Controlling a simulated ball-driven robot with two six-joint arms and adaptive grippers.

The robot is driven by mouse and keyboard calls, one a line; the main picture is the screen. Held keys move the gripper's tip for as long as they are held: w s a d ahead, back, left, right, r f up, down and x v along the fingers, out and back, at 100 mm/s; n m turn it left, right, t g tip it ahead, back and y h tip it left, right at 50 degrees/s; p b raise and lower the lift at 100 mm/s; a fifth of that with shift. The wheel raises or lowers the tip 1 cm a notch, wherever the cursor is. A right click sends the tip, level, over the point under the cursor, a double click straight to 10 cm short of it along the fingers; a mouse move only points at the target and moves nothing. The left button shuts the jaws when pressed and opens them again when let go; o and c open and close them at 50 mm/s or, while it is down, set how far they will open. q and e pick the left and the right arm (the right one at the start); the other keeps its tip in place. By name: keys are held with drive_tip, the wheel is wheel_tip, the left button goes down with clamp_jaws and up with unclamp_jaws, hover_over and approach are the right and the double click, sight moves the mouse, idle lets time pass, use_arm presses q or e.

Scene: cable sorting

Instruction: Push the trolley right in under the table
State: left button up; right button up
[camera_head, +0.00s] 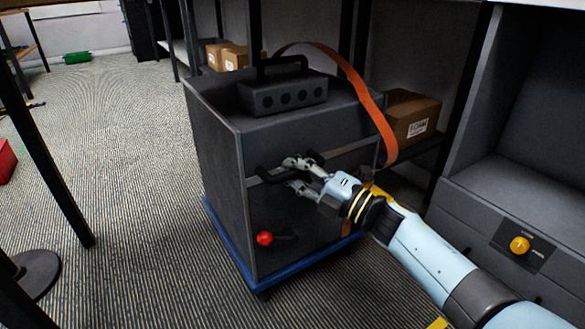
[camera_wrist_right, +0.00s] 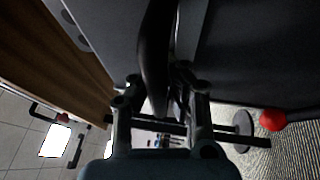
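The trolley is a dark grey cabinet (camera_head: 221,158) on a blue wheeled base (camera_head: 285,271). It stands on the striped carpet in front of the table, clear of its left side. Its front has a black bar handle (camera_head: 270,176); a dark handle bar also shows in the right wrist view (camera_wrist_right: 155,60). My right gripper (camera_head: 290,174) is at this handle, with its fingers on either side of the bar. Whether they are closed tight on it is not clear. My left gripper is not in view.
A red ball knob (camera_head: 264,238) sticks out low on the front. A cardboard box (camera_head: 410,117) stands right of the trolley. Open carpet (camera_head: 130,170) lies left.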

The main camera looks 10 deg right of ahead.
drive_tip(key=o, duration=0.7)
drive_tip(key=shift+c, duration=0.2)
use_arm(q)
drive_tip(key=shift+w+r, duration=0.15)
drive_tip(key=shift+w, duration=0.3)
use_arm(e)
drive_tip(key=shift+s+d+f, duration=0.1)
drive_tip(key=shift+s, duration=0.05)
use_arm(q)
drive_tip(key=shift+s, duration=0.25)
use_arm(e)
drive_tip(key=v, duration=1.1)
drive_tip(key=shift+s+d, duration=0.2)
drive_tip(key=shift+s, duration=0.1)
